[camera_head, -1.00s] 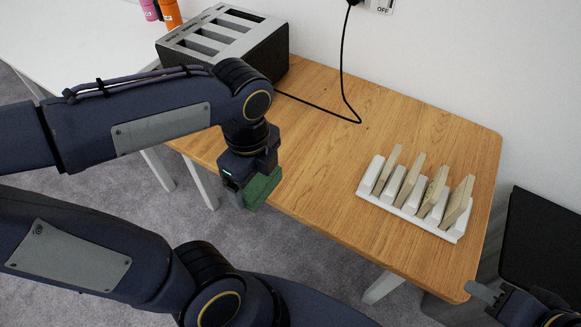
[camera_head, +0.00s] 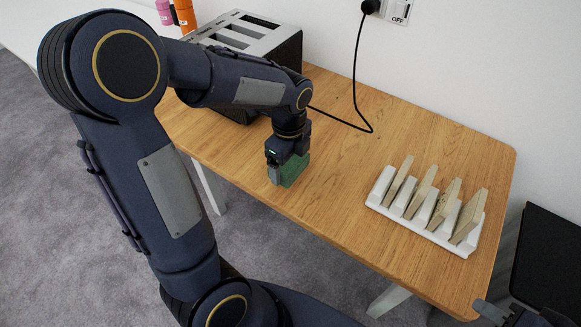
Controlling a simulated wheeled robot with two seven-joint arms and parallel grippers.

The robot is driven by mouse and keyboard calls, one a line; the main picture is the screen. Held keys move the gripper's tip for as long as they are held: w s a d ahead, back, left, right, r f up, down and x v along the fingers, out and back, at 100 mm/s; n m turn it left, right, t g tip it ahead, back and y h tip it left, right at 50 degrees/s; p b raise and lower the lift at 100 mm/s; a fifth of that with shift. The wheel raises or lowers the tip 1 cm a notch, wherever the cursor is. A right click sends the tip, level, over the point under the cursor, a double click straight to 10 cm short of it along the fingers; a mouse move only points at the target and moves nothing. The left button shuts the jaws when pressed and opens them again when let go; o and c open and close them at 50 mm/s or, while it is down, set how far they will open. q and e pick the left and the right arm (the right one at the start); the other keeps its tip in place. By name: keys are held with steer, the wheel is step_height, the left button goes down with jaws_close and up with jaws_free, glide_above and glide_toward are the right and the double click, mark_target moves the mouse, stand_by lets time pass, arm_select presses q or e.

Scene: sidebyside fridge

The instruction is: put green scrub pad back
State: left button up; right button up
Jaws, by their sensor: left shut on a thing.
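The green scrub pad (camera_head: 293,170) is held by my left gripper (camera_head: 281,174), which is shut on it. The gripper points down over the front left part of the wooden table (camera_head: 335,194). I cannot tell whether the pad touches the tabletop. Part of the pad is hidden behind the gripper. My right gripper (camera_head: 489,311) shows only in part at the bottom right corner, beyond the table's front right corner. I cannot tell whether it is open.
A white rack (camera_head: 420,231) with several beige slabs standing in it is on the right of the table. A toaster (camera_head: 250,42) stands at the back left, its black cord (camera_head: 356,92) running to the wall. The table between toaster and rack is mostly clear.

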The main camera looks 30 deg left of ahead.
mark_target(290, 166)
arm_select(q)
steer(key=f, duration=0.1)
steer(key=w+f, duration=0.1)
steer(key=f, duration=0.1)
steer(key=shift+a+f, duration=0.1)
steer(key=shift+f, duration=0.3)
